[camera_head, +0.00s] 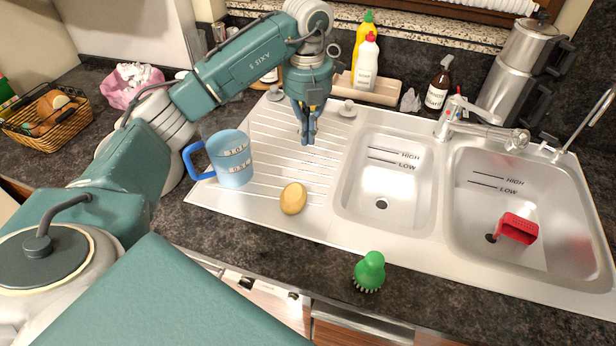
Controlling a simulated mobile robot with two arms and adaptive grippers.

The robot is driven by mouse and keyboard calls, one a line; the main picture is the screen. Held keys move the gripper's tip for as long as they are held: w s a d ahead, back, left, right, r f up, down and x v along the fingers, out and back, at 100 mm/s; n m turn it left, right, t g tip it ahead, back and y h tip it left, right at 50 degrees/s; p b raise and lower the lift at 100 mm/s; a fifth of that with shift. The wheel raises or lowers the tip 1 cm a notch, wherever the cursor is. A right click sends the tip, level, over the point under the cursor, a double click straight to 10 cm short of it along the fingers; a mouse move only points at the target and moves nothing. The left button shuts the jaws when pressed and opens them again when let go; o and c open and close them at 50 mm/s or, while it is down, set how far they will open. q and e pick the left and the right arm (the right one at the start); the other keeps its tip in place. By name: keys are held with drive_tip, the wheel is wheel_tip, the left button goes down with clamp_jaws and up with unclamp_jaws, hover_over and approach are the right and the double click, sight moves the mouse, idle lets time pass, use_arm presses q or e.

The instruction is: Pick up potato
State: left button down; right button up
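The potato (293,198) is a yellow-tan oval lying on the sink's white ridged drainboard (262,207), near its front edge. My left gripper (308,139) hangs above the drainboard, behind the potato and a little to its right, pointing down. It is apart from the potato and nothing shows between its fingers. Its blue fingertips look close together, but the view is too small to tell whether they are fully shut. My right gripper does not show.
A blue measuring jug (234,160) stands left of the potato. A green brush (369,272) stands on the front counter. The small basin (385,180) and the large basin with a red item (517,229) are to the right. Bottles (366,62) stand in a tray behind.

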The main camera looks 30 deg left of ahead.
sight(293, 198)
use_arm(q)
wheel_tip(293, 198, down, 10)
drive_tip(key=p, duration=0.3)
drive_tip(key=shift+w, duration=0.1)
drive_tip(key=s+p, duration=0.2)
drive_tip(key=shift+s+d+f+p, duration=0.15)
drive_tip(key=shift+s+d+p, duration=0.15)
drive_tip(key=shift+s, duration=0.05)
drive_tip(key=shift+s+d, duration=0.15)
drive_tip(key=shift+s, duration=0.45)
drive_tip(key=shift+w+f, duration=0.1)
drive_tip(key=shift+f, duration=0.1)
